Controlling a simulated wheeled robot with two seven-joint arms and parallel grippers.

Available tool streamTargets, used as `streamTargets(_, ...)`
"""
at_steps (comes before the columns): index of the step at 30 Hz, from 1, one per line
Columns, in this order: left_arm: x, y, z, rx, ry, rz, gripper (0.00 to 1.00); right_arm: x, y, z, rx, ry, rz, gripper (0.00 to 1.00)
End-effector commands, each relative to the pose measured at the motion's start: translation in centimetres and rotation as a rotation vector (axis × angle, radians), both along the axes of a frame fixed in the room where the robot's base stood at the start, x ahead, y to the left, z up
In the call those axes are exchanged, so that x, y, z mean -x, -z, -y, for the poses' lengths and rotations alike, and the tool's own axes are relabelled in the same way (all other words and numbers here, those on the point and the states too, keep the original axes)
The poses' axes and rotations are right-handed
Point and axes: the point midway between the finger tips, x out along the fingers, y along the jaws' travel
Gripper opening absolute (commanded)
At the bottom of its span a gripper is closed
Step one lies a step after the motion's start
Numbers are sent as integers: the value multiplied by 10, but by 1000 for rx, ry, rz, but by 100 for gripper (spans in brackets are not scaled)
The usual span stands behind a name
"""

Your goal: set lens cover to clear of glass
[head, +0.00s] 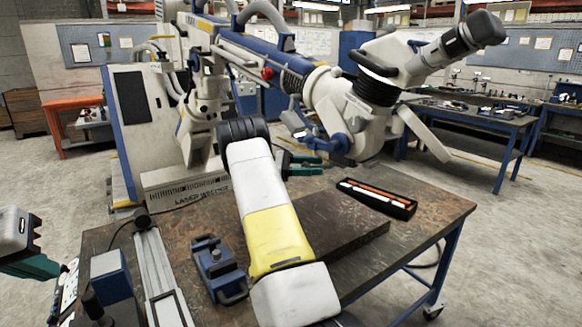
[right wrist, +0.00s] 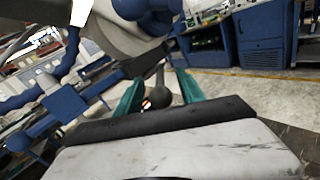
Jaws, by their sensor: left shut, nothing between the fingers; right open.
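The microscope arm (head: 315,85) reaches across the upper middle of the head view, with its eyepiece at the upper right. A blue part (head: 335,142) sits under its head; I cannot tell for sure whether this is the lens cover. My right gripper (head: 312,166) is open below that part, its teal fingers partly hidden by my own forearm. In the right wrist view, a dark round knob (right wrist: 158,97) shows between the two teal fingers, apart from both; its depth is unclear. My left gripper (head: 40,266) is at the left edge, shut and empty, clear of the microscope.
A brown workbench (head: 425,215) lies below, with a dark plate (head: 335,222) on it. A black tray (head: 378,198) with orange-handled tools lies at its back right. A blue clamp (head: 215,265) and a metal rail (head: 160,272) occupy its left side.

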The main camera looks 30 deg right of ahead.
Motion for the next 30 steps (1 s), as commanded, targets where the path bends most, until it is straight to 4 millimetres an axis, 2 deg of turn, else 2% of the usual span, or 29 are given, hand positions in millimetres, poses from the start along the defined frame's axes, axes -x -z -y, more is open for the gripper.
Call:
streamTargets(6,0,0,0,0,0,0,0,10,0,15,-1,-1,0,46)
streamTargets(14,0,0,0,0,0,0,0,10,0,16,-1,-1,0,46)
streamTargets(21,0,0,0,0,0,0,0,10,0,16,-1,-1,0,0)
streamTargets(30,0,0,0,0,0,0,0,10,0,16,-1,-1,0,0)
